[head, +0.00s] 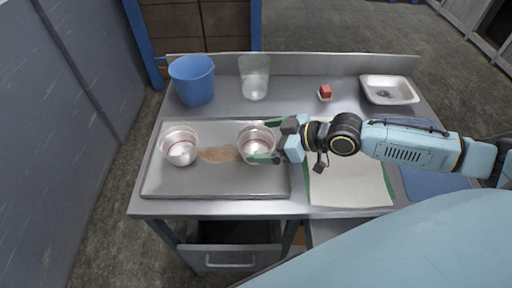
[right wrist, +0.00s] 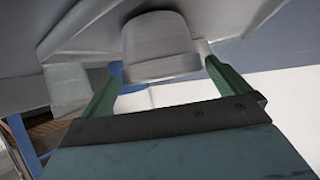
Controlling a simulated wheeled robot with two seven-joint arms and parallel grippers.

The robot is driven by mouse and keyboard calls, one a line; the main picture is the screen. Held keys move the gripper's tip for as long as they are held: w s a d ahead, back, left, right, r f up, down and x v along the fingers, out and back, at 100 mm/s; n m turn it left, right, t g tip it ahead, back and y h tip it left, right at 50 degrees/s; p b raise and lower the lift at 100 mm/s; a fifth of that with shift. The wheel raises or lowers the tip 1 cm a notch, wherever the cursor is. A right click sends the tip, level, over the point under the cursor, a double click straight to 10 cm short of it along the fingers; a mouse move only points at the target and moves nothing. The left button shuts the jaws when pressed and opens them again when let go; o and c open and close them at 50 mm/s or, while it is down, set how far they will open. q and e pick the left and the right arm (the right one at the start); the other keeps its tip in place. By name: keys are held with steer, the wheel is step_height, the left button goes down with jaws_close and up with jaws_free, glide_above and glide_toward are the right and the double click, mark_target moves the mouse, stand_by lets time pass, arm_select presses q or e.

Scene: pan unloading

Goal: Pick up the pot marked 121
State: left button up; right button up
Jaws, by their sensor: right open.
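The left pot (head: 180,147) stands free at the tray's left. The right pot (head: 256,140) stands near the tray's right side. My right gripper (head: 262,141) reaches in from the right, with its green fingers open on either side of the right pot. In the right wrist view a pot (right wrist: 157,45) sits between the spread fingertips, with no clear grip on it. I cannot read any number on either pot. My left gripper is not in view.
A brown patch (head: 217,155) lies on the tray between the pots. Behind stand a blue bucket (head: 193,82), a clear beaker (head: 255,78), a red block (head: 325,91) and a white dish (head: 398,90). A pale green-edged mat (head: 350,188) lies right of the tray.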

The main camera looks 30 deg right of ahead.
mark_target(241, 141)
steer(key=x, duration=0.3)
steer(key=shift+w+a, duration=0.1)
steer(key=c, duration=0.7)
steer(key=shift+r, duration=0.1)
steer(key=shift+c, duration=0.2)
